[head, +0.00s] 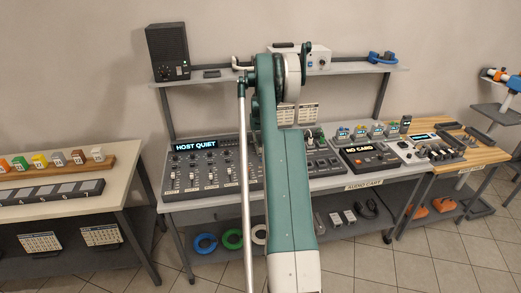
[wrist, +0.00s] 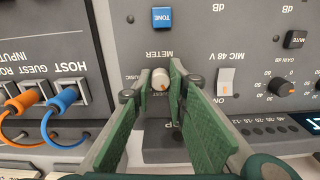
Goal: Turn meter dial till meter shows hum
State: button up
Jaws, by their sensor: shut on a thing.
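The meter dial (wrist: 161,76) is a small pale, round knob with an orange mark near its lower edge, by the upside-down METER label in the wrist view. My gripper (wrist: 160,92) has its green-padded fingertips on either side of the dial, shut on it. In the head view my arm hides the gripper and the dial. A lit display reading "HOST QUIET" (head: 194,146) shows on the mixing console (head: 180,188). In the wrist view only a corner of a lit display (wrist: 312,123) shows, beside a row of level marks; its text is cut off.
In the wrist view a blue TONE button (wrist: 162,17), a white MIC 48 V switch (wrist: 226,82), a black gain knob (wrist: 281,87) and a MUTE button (wrist: 295,39) surround the dial. Orange (wrist: 24,101) and blue (wrist: 63,99) plugs sit at the left. A "NO CARD" recorder (head: 369,156) stands right of my arm.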

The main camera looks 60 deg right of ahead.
jog(key=m+b, duration=0.1)
jog(key=m, duration=0.5)
jog(key=shift+b, duration=0.35)
jog(key=o, duration=0.9)
jog(key=shift+r, duration=0.1)
jog(key=shift+r, duration=5.9)
